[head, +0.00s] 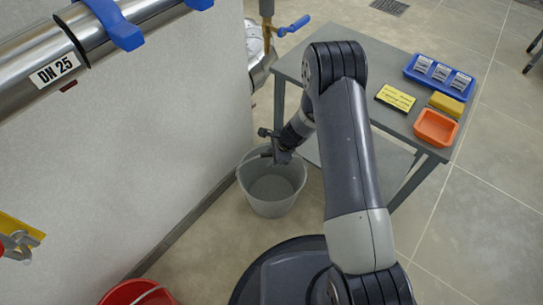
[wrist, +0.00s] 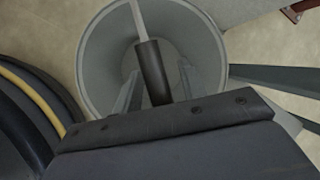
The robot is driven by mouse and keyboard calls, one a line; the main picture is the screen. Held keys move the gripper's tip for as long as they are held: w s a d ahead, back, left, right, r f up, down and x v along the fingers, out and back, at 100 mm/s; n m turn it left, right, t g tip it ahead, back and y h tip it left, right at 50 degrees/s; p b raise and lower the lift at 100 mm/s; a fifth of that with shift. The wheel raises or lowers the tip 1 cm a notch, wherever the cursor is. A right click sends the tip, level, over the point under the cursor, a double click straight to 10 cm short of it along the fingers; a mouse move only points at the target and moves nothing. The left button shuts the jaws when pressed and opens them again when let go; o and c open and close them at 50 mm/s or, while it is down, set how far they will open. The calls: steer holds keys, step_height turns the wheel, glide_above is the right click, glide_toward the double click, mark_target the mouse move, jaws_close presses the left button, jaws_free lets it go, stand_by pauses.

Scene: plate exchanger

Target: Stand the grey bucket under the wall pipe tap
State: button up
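The grey bucket (head: 272,203) appears to stand upright on the floor beside the wall corner, left of the table. In the wrist view I look down into the bucket (wrist: 92,60); its raised wire handle has a dark grip (wrist: 152,75). My gripper (head: 274,150) is over the bucket's rim. In the wrist view the fingers of my gripper (wrist: 160,88) look apart, one on each side of the dark grip, with gaps showing. A brass tap with a blue lever (head: 294,26) is at the top, behind the bucket; its outlet is not clear.
A grey table (head: 345,110) stands right of the bucket, with a blue tray (head: 440,76), yellow sign (head: 395,98), yellow sponge (head: 446,104) and orange tray (head: 436,128). A steel pipe (head: 30,80) runs along the wall. A red bucket (head: 137,292) is at bottom left.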

steer(key=shift+r+p, duration=0.3)
steer(key=p+v, duration=0.3)
steer(key=v, duration=0.8)
steer(key=shift+d+r+p, duration=0.2)
steer(key=shift+r+p, duration=0.15)
steer(key=shift+p, duration=0.05)
stand_by(0.5)
